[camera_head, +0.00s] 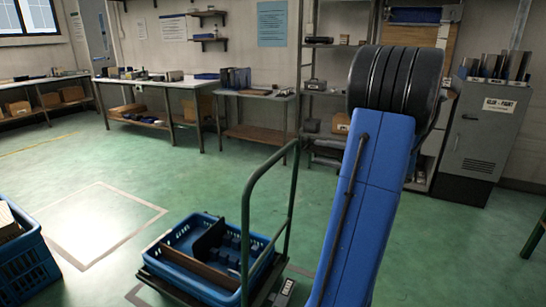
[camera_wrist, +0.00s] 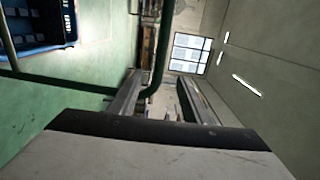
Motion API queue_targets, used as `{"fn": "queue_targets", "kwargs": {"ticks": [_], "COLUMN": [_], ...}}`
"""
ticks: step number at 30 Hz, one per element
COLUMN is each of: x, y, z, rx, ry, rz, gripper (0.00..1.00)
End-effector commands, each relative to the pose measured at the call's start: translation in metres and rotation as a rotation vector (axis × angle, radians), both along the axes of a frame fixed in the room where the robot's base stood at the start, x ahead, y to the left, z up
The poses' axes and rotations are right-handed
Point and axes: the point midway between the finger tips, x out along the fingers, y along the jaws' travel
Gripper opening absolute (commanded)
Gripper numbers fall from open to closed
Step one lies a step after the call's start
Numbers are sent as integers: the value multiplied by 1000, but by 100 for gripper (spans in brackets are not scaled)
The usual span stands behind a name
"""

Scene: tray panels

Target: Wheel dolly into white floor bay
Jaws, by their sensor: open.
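The dolly (camera_head: 165,283) stands in the lower middle of the head view, carrying a blue crate (camera_head: 176,236) with a brown divider and dark items. Its green tube handle (camera_head: 270,162) rises at the right end. The white floor bay (camera_head: 95,225), a pale outlined rectangle, lies left of the dolly, apart from it. In the wrist view my gripper (camera_wrist: 160,78) is open, and the green handle (camera_wrist: 158,68) shows between its fingers, nearer the left one. I cannot tell whether they touch. The head view does not show my gripper; my blue arm fills the right middle.
Another blue crate (camera_head: 25,262) stands at the left edge, near the bay. Workbenches (camera_head: 170,88) line the back wall, and a grey cabinet (camera_head: 480,135) stands at the right. The green floor between the dolly and the benches is clear.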

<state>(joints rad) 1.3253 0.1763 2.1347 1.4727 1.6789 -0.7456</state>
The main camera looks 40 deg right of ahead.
Motion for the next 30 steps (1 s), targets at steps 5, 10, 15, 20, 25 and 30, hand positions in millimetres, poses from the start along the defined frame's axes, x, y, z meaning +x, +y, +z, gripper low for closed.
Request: {"fn": "queue_targets", "kwargs": {"ticks": [5,10,15,20,25,30], "x": [21,52,82,103,115,118], "y": [9,23,35,44,48,49], "z": [0,0,0,0,0,0], "rx": [-1,0,0,0,0,0], "ry": [-1,0,1,1,1,1], "rz": [3,5,4,4,2,1], "gripper": [44,44,44,44,44,44]}}
